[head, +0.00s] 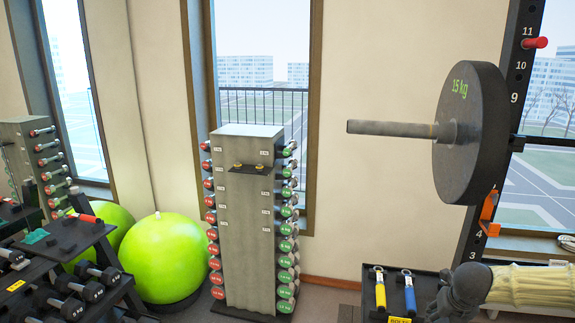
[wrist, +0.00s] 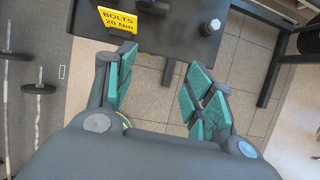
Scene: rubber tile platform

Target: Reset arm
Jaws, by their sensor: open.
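My gripper (wrist: 160,88) is open in the wrist view, with its two green-padded fingers spread apart and nothing held between them. Tiled floor and the edge of a dark table (wrist: 185,42) show beyond the fingers. In the head view my gripper (head: 452,303) is at the lower right, over the right side of the dark table (head: 427,285); its fingertips are partly cut off by the bottom edge.
A yellow-handled tool (head: 380,290) and a blue-handled tool (head: 409,292) lie on the table, left of my gripper. A barbell with a 15 kg plate (head: 470,130) juts out above. A dumbbell tower (head: 250,225) and green ball (head: 165,258) stand left.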

